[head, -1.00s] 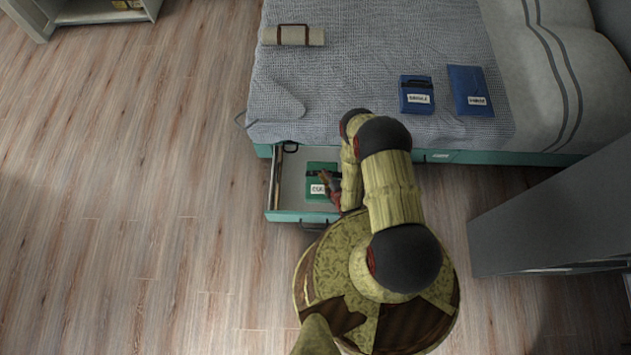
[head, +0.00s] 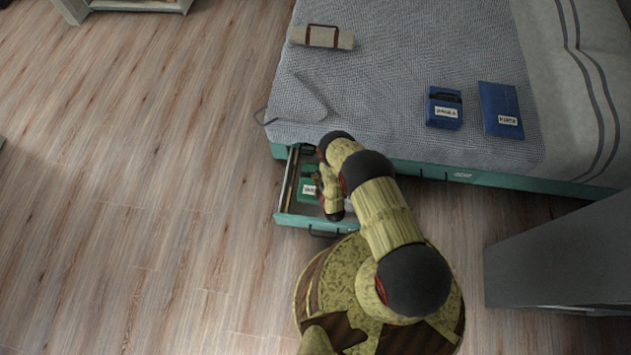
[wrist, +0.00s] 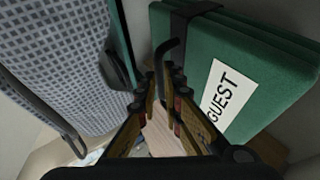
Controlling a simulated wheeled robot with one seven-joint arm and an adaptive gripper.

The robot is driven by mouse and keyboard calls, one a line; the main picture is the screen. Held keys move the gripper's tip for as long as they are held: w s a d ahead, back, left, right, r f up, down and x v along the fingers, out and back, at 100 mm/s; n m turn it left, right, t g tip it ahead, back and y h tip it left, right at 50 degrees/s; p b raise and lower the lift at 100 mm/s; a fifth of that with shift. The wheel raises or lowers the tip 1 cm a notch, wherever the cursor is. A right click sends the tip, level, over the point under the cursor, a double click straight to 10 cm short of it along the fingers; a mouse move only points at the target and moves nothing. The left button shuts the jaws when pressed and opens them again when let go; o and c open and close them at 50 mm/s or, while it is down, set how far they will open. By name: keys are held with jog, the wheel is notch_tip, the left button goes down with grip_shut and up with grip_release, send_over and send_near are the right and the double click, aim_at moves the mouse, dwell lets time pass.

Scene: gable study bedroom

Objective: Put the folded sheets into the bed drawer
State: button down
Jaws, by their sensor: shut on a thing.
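A green folded bundle (head: 306,186) with a white label and dark strap is in the open bed drawer (head: 305,221), partly hidden by my arm. In the wrist view the green bundle (wrist: 240,60) fills the right side, and its label reads GUEST. My gripper (wrist: 164,82) is shut on its dark strap handle, with the bundle beside the fingers. Whether the bundle touches the drawer floor I cannot tell. Two blue folded bundles with white labels lie on the bed: a smaller one (head: 444,97) and a larger one (head: 501,95).
A beige roll with brown straps (head: 322,37) lies on the grey bed cover (head: 390,60). A grey cabinet (head: 560,255) stands at the right. A pale shelf unit (head: 130,5) is at the top left. The wooden floor (head: 130,200) on the left is clear.

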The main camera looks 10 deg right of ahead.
jog(key=shift+w+a+f+b, duration=0.35)
jog(key=shift+w+f, duration=0.15)
jog(key=shift+f, duration=0.15)
jog(key=shift+f+b, duration=0.65)
jog(key=shift+f, duration=0.9)
jog(key=shift+f, duration=0.1)
jog(key=c, duration=2)
grip_release()
jog(key=shift+o, duration=0.4)
